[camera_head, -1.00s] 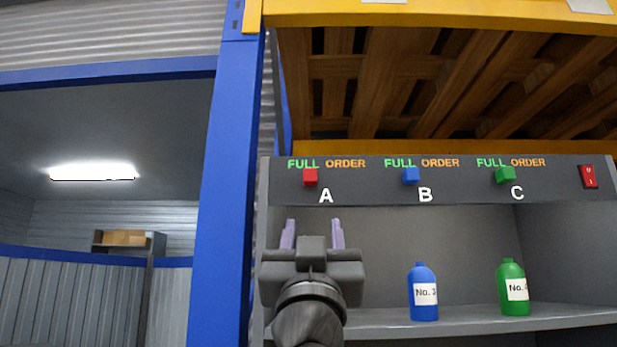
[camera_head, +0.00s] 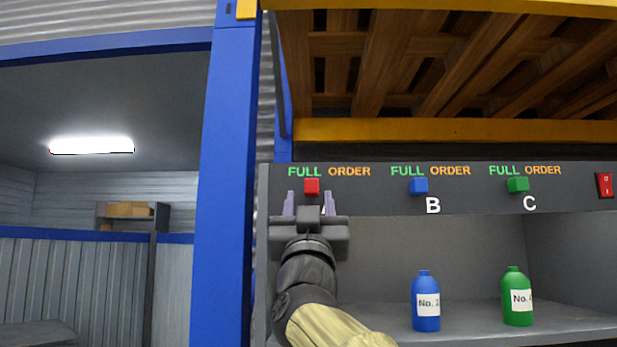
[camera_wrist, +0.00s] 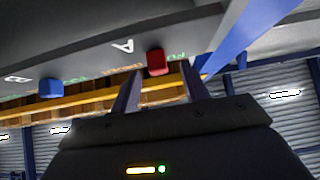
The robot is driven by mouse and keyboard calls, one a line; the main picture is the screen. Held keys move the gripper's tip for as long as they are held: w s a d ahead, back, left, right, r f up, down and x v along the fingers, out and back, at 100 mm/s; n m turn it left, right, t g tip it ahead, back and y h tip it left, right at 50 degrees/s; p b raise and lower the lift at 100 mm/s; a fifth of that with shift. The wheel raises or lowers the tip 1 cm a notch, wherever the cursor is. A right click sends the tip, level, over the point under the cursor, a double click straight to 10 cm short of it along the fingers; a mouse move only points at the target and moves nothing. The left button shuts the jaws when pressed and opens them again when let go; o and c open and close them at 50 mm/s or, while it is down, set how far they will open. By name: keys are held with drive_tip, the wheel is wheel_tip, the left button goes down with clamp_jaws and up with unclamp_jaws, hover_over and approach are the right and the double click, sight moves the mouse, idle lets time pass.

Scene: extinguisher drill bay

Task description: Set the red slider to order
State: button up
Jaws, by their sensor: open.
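The red slider (camera_head: 312,186) sits on the dark grey panel under the word FULL, left of ORDER. My gripper (camera_head: 309,203) is open and empty, just below the red slider in the head view, with a purple finger to each side. In the wrist view the red slider (camera_wrist: 157,62) shows beyond the two fingers (camera_wrist: 160,92), roughly between them. The fingers look apart from it, though the exact gap is hard to tell. The letter A is hidden behind my gripper in the head view; it shows in the wrist view (camera_wrist: 123,46).
To the right are a blue slider (camera_head: 419,186), a green slider (camera_head: 518,185) and a red rocker switch (camera_head: 605,185). A blue bottle (camera_head: 426,290) and a green bottle (camera_head: 516,285) stand on the shelf (camera_head: 470,318) below. A blue post (camera_head: 215,200) stands close on the left.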

sight(311, 192)
drive_tip(key=shift+w+r+h+p, duration=0.15)
drive_tip(key=shift+w+r+p, duration=0.2)
drive_tip(key=shift+r, duration=0.15)
drive_tip(key=shift+w+r+h+p, duration=0.15)
drive_tip(key=shift+w+r+p, duration=0.1)
drive_tip(key=shift+r+p, duration=0.15)
drive_tip(key=shift+w+d+r+p, duration=0.3)
drive_tip(key=shift+w+p, duration=0.05)
drive_tip(key=shift+w, duration=0.2)
drive_tip(key=shift+s, duration=0.1)
drive_tip(key=shift+s+a, duration=0.1)
drive_tip(key=shift+a, duration=0.05)
clamp_jaws()
